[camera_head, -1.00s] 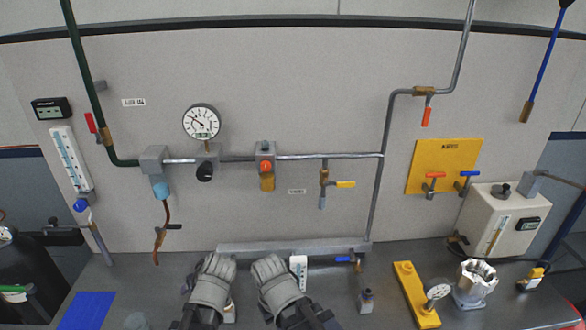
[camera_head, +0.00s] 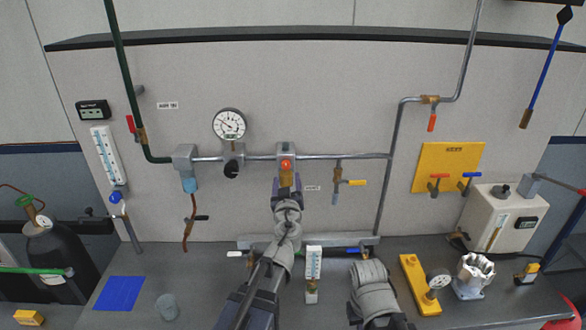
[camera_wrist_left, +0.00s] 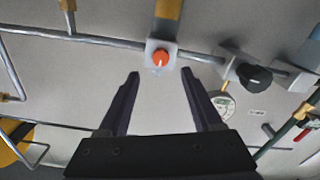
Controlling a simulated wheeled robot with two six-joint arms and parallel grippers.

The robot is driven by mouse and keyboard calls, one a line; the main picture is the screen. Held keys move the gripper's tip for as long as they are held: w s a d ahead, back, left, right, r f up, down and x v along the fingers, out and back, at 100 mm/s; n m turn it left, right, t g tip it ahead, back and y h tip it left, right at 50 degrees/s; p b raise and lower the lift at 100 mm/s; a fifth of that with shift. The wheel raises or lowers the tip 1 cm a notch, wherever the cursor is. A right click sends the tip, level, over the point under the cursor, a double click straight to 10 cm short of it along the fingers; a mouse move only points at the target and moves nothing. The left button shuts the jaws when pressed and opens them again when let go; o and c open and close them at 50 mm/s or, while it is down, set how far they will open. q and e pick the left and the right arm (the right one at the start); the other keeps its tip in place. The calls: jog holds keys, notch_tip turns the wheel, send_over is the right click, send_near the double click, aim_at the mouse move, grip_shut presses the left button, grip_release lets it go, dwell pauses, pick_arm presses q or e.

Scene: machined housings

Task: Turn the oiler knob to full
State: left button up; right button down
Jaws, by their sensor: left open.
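The oiler is a grey block on the horizontal pipe with an orange-red knob (camera_head: 286,165) on its front. In the left wrist view the knob (camera_wrist_left: 160,58) shows a small pale mark and sits just beyond the fingertips, about midway between them. My left gripper (camera_head: 287,187) is raised in front of the oiler, with the knob showing just above it. In the left wrist view the left gripper (camera_wrist_left: 160,75) is open and empty, apart from the knob. It hides most of the amber bowl in the head view; the bowl (camera_wrist_left: 166,12) shows in the wrist view. My right gripper is not visible.
A pressure gauge (camera_head: 229,124) and a black knob (camera_head: 231,171) are left of the oiler. A yellow-handled valve (camera_head: 356,183) is to its right. A white sight gauge (camera_head: 313,263) stands on the bench near my left arm.

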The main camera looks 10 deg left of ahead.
aim_at(286, 166)
pick_arm(q)
jog(key=x, duration=0.7)
jog(key=shift+w+a, duration=0.2)
jog(key=shift+w, duration=0.1)
jog(key=shift+c, duration=0.3)
grip_shut()
